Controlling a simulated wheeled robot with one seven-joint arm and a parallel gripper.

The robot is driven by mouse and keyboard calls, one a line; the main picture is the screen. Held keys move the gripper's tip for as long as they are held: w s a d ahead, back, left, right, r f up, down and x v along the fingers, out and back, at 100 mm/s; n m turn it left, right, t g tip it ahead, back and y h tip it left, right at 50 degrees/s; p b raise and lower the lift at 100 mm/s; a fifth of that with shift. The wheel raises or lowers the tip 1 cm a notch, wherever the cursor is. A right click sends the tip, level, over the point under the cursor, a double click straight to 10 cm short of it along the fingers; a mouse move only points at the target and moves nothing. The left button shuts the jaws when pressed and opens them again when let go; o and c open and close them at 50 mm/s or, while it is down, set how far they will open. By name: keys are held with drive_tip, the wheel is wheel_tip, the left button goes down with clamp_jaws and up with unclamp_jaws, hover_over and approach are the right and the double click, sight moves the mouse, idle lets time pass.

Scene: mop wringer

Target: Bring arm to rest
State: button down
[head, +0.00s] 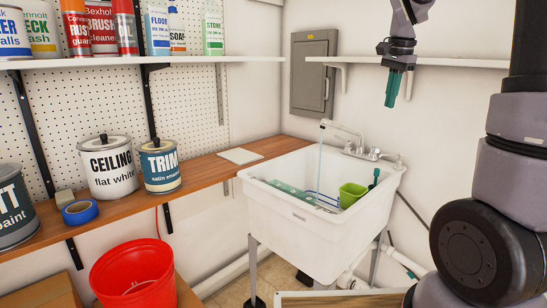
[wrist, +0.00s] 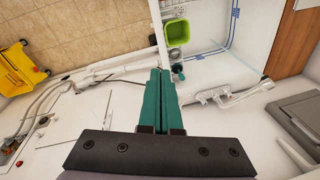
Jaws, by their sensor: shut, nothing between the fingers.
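My gripper (head: 393,88) hangs pointing down in the head view, in front of the right wall shelf and above the right rear of the sink. Its two green fingers are closed together with nothing between them. In the wrist view the gripper (wrist: 160,72) points away from the camera, its fingers side by side. It is apart from the sink and faucet, in free air.
A white utility sink (head: 300,222) holds a green cup (head: 352,194); water runs from its faucet (head: 345,132). A wall shelf (head: 450,63) is close to my gripper. Paint cans, including a white one (head: 107,170), stand left. A red bucket (head: 133,275) and yellow mop wringer (wrist: 20,68) also show.

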drive_tip(key=s+a+r+n+t+y, duration=0.1)
drive_tip(key=s+a+n, duration=0.3)
drive_tip(key=s, duration=0.7)
drive_tip(key=s+a+r+n+t+y, duration=0.1)
drive_tip(key=s+a+n+t, duration=0.3)
drive_tip(key=s, duration=0.6)
drive_tip(key=shift+s, duration=0.4)
